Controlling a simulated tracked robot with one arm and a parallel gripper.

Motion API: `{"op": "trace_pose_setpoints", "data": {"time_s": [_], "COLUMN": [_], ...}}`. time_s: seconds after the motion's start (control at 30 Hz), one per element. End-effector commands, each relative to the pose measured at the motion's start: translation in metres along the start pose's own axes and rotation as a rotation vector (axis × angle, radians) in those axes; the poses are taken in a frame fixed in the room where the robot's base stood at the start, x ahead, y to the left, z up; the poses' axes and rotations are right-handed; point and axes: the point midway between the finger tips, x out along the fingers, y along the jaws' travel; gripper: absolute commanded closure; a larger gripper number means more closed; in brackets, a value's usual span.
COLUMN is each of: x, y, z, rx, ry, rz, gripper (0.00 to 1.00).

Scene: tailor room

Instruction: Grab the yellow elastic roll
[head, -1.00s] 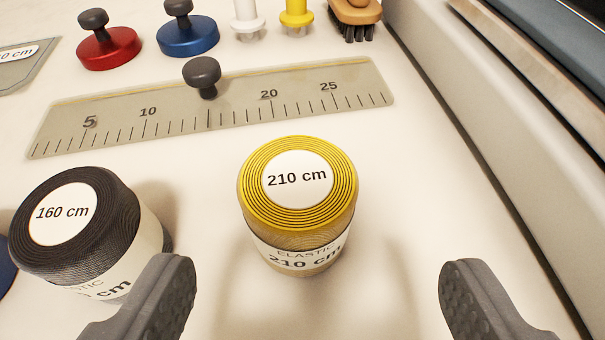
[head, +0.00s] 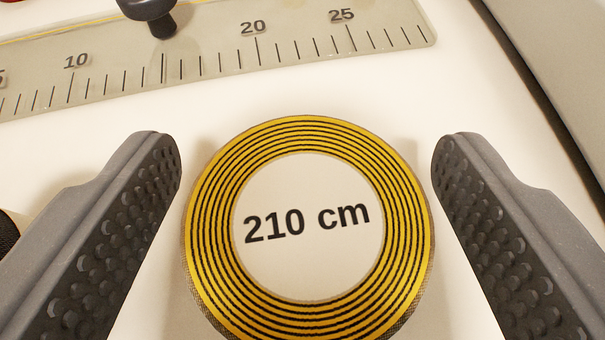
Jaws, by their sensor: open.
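The yellow elastic roll (head: 210,230) stands upright on the white table, seen almost from straight above. Its top shows yellow and black rings around a white label reading "210 cm". My gripper (head: 306,160) is open, with one dark grey finger on each side of the roll. A narrow gap shows between the roll and each finger, so neither appears to touch it. The lower side of the roll is hidden beneath its top.
A clear ruler (head: 205,62) with a dark knob (head: 152,12) lies beyond the roll. The dark elastic roll (head: 8,235) is mostly hidden at the left edge, behind my left finger. A grey raised edge (head: 545,60) runs along the right.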

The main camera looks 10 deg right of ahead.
Motion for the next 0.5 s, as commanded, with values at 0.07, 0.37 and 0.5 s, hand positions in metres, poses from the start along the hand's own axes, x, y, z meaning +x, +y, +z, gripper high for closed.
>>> {"op": "trace_pose_setpoints", "data": {"time_s": [0.07, 0.37, 0.5], "x": [-0.0005, -0.0008, -0.0009], "y": [0.0001, 0.0003, 0.0004], "z": [-0.0004, -0.0003, -0.0003], "rx": [0.0, 0.0, 0.0], "ry": [0.0, 0.0, 0.0], "rz": [0.0, 0.0, 0.0], "gripper": [0.29, 0.77, 0.77]}}
